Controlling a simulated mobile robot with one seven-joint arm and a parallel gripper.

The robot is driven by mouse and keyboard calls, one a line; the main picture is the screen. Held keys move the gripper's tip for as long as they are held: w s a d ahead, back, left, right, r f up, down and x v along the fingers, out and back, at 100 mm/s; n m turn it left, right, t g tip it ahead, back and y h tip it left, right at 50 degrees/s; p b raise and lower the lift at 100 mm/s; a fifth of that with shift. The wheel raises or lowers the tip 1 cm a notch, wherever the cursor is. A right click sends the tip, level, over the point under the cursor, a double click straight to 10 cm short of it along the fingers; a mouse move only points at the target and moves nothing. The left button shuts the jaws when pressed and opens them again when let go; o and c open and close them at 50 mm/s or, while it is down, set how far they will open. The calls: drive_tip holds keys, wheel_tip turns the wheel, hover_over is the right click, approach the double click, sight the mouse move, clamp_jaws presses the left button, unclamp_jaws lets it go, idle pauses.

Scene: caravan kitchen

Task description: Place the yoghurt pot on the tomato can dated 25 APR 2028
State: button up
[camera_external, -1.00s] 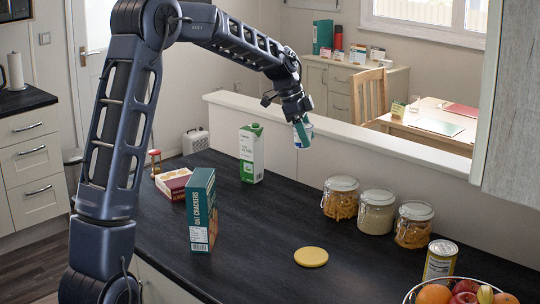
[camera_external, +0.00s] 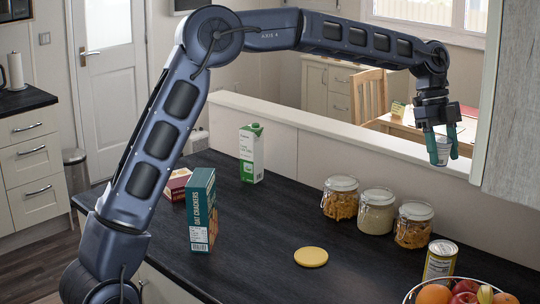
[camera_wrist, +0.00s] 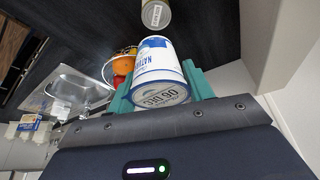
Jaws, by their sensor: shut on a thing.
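My gripper (camera_external: 440,148) is shut on the yoghurt pot (camera_external: 443,153) and holds it high above the right part of the counter. In the wrist view the white and blue yoghurt pot (camera_wrist: 158,60) sits between the teal fingers, with a printed grey end facing the camera. A can with a metal top and yellowish label (camera_external: 440,262) stands upright on the counter, below the pot and apart from it. A can top (camera_wrist: 156,15) with print shows beyond the pot in the wrist view. I cannot read a date on it.
A fruit bowl (camera_external: 462,287) stands close in front of the can. Several lidded jars (camera_external: 376,212) line the low wall to its left. A cabinet (camera_external: 505,130) hangs close right of my gripper.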

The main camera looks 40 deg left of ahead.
drive_tip(key=r+m, duration=0.1)
hover_over(451, 253)
drive_tip(key=w+a, duration=0.1)
drive_tip(key=a, duration=0.1)
wheel_tip(451, 253, down, 20)
drive_tip(key=shift+s+d+r, duration=0.1)
drive_tip(key=shift+d+r, duration=0.05)
drive_tip(key=shift+r, duration=0.05)
drive_tip(key=shift+f+g, duration=0.15)
drive_tip(key=shift+g, duration=0.15)
drive_tip(key=o, duration=1)
